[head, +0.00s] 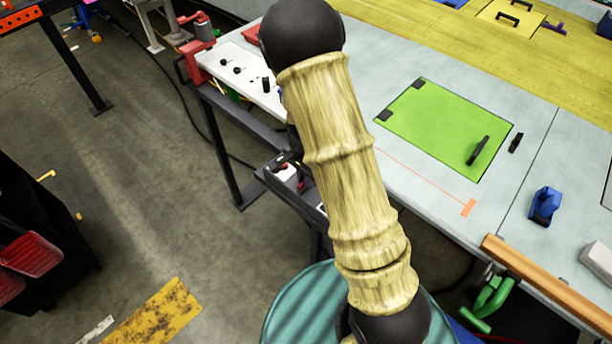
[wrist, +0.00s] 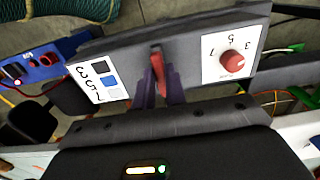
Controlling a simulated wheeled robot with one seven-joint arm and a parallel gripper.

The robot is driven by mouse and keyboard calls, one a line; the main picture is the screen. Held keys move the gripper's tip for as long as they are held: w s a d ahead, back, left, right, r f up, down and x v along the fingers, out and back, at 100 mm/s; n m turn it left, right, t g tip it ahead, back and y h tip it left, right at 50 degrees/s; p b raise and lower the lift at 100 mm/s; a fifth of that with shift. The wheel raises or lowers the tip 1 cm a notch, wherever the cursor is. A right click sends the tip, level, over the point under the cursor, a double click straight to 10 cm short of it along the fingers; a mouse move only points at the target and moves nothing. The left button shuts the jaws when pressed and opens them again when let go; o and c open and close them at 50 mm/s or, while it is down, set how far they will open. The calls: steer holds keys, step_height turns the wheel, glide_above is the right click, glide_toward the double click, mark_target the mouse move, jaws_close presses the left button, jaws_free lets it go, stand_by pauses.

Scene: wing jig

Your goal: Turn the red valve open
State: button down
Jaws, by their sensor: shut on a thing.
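In the wrist view, my gripper (wrist: 162,88) reaches toward a grey panel (wrist: 200,37) with its dark purple fingers. They are shut on a narrow red handle, the red valve (wrist: 158,72), which stands about upright in the picture between the fingertips. The valve's lower part and mounting are partly hidden by the fingers. In the head view, my arm covers the middle of the picture and the grip on the valve cannot be made out.
A red dial (wrist: 233,62) on a white numbered plate sits right of the valve, and a label with squares (wrist: 100,82) sits left. A blue box (wrist: 42,67) is further left.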

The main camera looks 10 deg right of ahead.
steer(key=shift+a, duration=0.1)
stand_by(0.4)
steer(key=c, duration=1.4)
jaws_free()
steer(key=shift+c, duration=0.2)
step_height(320, 180, up, 18)
steer(key=b, duration=0.1)
steer(key=shift+f+b, duration=0.25)
steer(key=shift+b, duration=0.1)
